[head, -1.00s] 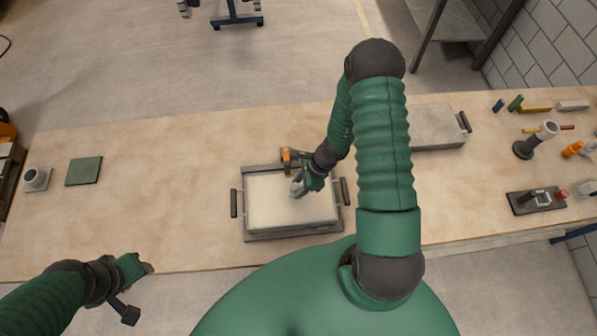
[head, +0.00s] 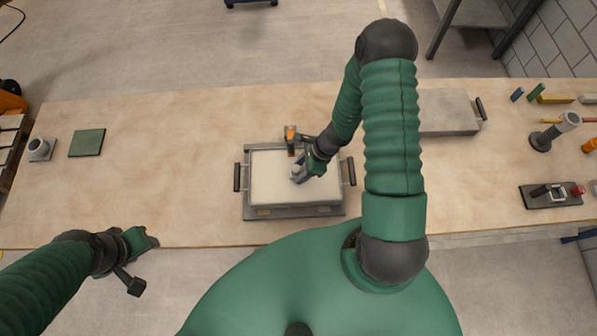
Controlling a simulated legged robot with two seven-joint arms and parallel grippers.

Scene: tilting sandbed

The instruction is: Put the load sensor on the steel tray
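A small pale round piece (head: 297,170), perhaps the load sensor, is at the fingertips of my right gripper (head: 300,175), over the light sand surface. The fingers partly cover it, and I cannot tell whether they are closed on it or whether it touches the sand. The sandbed (head: 295,211) is a grey tray-like frame with dark handles at both sides. A flat grey metal box (head: 445,108) with a dark handle, possibly the steel tray, is partly hidden behind my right arm. My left gripper (head: 152,240) is at the bench's front edge, away from these things; its finger opening is unclear.
An orange-and-dark device (head: 290,138) stands at the sandbed's back edge. A grey cylinder on a plate (head: 40,149) and a green square plate (head: 87,143) are at the left. A dark post (head: 554,132) and a clamp plate (head: 550,195) are at the right.

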